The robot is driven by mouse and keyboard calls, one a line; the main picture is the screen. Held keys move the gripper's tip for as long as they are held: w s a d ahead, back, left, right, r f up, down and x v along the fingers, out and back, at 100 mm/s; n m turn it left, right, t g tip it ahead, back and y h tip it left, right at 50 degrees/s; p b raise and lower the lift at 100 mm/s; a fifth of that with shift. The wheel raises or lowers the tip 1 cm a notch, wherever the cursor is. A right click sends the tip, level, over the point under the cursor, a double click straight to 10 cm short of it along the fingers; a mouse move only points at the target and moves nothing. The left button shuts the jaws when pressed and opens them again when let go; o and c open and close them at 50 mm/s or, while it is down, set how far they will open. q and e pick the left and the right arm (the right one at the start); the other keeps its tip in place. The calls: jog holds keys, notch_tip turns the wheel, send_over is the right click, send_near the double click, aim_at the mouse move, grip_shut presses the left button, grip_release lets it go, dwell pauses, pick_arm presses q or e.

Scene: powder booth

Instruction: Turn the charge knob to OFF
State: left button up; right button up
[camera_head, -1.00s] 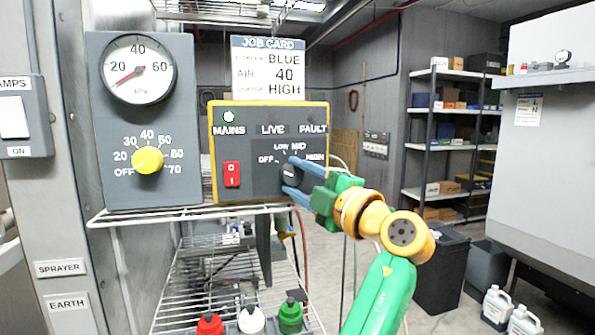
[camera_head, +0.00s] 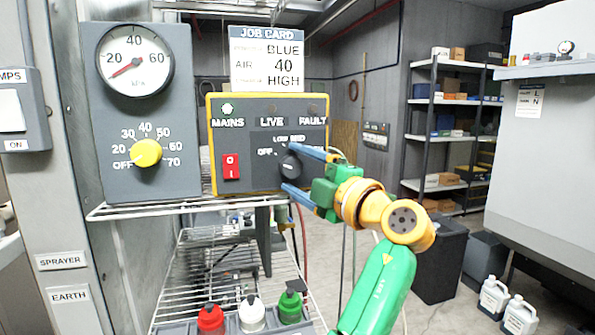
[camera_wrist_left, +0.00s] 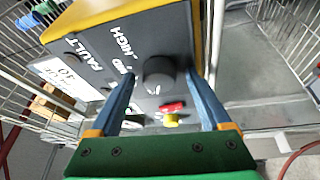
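The charge knob (camera_head: 289,167) is a dark round knob on the yellow-edged control panel (camera_head: 240,190), with OFF, LOW, MID and HIGH marked around it. In the left wrist view the knob (camera_wrist_left: 159,73) carries a small white mark on its lower side, which seems to face the OFF side; OFF is hidden there. My left gripper (camera_head: 288,168) is open, its blue fingers above and below the knob. The left wrist view shows gaps between the knob and both fingers of my gripper (camera_wrist_left: 160,76). My right gripper is not in view.
Left of the knob is a red rocker switch (camera_head: 231,166). A grey gauge box (camera_head: 110,185) with a yellow dial (camera_head: 146,153) stands further left. A job card (camera_head: 267,60) reads BLUE, 40, HIGH. A wire shelf (camera_head: 200,209) runs below the panel.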

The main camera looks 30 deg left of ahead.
pick_arm(q)
jog(key=shift+s+d+f+b, duration=0.1)
jog(key=shift+d+f+b, duration=0.1)
jog(key=shift+d+b, duration=0.15)
jog(key=b+v, duration=0.2)
jog(key=v, duration=0.4)
jog(key=shift+d, duration=0.2)
jog(key=shift+s+a, duration=0.1)
